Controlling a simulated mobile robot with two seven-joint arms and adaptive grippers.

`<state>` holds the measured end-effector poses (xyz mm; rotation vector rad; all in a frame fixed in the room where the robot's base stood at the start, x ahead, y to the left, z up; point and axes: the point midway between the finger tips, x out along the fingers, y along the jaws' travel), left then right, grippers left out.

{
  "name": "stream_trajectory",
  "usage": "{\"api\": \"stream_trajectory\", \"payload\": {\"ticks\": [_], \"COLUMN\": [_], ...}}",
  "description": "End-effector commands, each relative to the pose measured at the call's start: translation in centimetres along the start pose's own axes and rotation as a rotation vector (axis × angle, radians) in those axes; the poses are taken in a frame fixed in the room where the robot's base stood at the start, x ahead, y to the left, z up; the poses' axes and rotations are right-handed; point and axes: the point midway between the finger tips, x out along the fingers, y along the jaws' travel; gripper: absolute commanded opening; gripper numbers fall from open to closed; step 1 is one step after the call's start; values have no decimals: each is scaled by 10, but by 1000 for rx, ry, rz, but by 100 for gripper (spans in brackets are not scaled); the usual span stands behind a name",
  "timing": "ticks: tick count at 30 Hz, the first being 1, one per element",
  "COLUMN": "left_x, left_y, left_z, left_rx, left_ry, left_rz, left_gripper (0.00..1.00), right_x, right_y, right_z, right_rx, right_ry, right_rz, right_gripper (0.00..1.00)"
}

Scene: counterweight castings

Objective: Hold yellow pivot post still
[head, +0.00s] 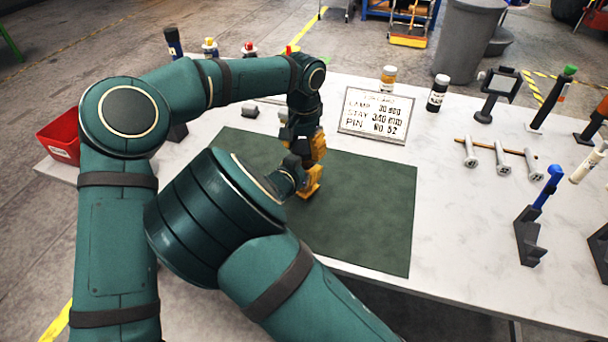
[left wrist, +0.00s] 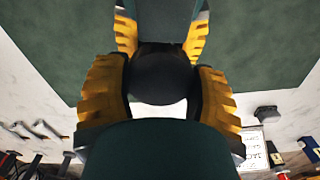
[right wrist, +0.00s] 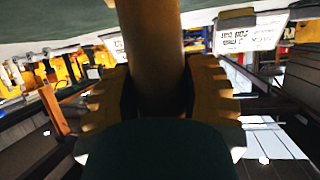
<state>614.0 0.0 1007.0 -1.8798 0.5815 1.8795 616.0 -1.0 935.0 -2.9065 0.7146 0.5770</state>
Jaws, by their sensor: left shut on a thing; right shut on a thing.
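My left gripper (head: 318,146) points down over the green mat, directly above my right gripper (head: 311,183). In the left wrist view my left gripper (left wrist: 162,95) is shut on a dark rounded thing (left wrist: 160,75); the other gripper's yellow fingers show just beyond it. In the right wrist view my right gripper (right wrist: 160,92) is shut around the yellow pivot post (right wrist: 152,45), a brownish-yellow shaft. In the head view the grippers and arms hide the post, so its foot cannot be seen.
The green mat (head: 375,215) is otherwise bare. A lettered sign (head: 377,115) stands behind it, with a dark bottle (head: 437,93) and an orange-brown bottle (head: 388,79) nearby. Several pins and stands fill the right side. A red bin (head: 62,138) is at the left edge.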

Motion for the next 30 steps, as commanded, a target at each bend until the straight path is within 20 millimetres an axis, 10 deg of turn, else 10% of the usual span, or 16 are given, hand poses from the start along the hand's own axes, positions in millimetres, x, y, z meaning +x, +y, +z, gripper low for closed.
{"api": "stream_trajectory", "payload": {"ticks": [9,20,21,23,30], "left_x": [0,0,0,0,0], "left_y": [0,0,0,0,0], "left_z": [0,0,0,0,0], "left_rx": [425,468,468,467,467], "left_ry": [1,1,1,1,1], "left_rz": [-1,-1,-1,-1,-1], "left_gripper": [16,16,69,89,89], "right_x": [0,0,0,0,0], "right_y": [0,0,0,0,0], "right_z": [0,0,0,0,0], "right_rx": [0,0,0,0,0], "right_ry": [0,0,0,0,0], "right_rz": [0,0,0,0,0], "right_gripper": [0,0,0,0,0]}}
